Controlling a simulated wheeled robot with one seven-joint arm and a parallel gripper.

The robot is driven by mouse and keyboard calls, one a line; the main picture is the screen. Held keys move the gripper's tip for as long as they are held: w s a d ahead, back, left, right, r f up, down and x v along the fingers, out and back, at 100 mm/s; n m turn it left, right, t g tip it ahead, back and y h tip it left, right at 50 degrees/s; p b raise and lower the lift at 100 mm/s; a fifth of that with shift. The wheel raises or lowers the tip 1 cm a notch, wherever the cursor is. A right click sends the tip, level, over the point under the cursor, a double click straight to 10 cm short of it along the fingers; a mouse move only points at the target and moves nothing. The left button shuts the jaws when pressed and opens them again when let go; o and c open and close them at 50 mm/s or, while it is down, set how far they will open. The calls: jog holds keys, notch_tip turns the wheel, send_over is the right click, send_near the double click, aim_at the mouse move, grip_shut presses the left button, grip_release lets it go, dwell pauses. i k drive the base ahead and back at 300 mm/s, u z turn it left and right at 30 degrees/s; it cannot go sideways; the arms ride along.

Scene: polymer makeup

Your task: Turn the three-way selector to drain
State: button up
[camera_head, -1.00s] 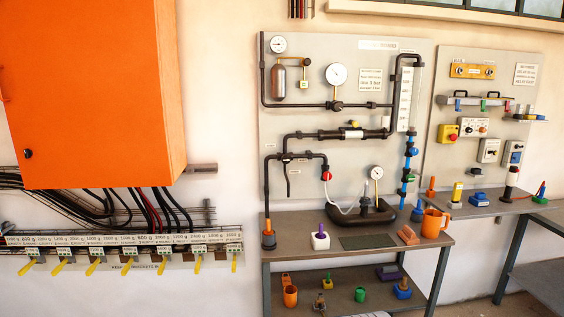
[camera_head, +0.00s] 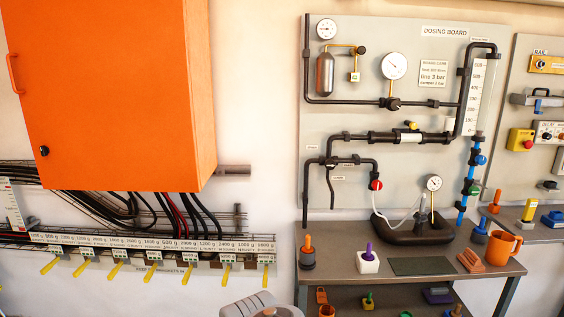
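The dosing board (camera_head: 440,110) stands on the wall at the right of the head view, with black pipes, gauges and valves. A black pipe tee (camera_head: 332,161) at the board's lower left has small labels around it, a branch going down and a branch going right. It looks like the three-way selector, but its handle position and the label text are too small to tell. A red knob (camera_head: 376,185) sits at the end of the right branch. My gripper is not in view; only a grey rounded part, probably of my arm, shows at the bottom edge.
A table (camera_head: 345,236) below the board carries a black tray (camera_head: 418,234), an orange mug (camera_head: 502,243) and small blocks. An orange cabinet (camera_head: 115,95) projects from the wall at left, above cables and a row of yellow levers (camera_head: 153,272).

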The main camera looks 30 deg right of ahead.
aim_at(330, 164)
jog(key=z, duration=0.1)
jog(key=i, duration=1.1)
jog(key=z, duration=0.4)
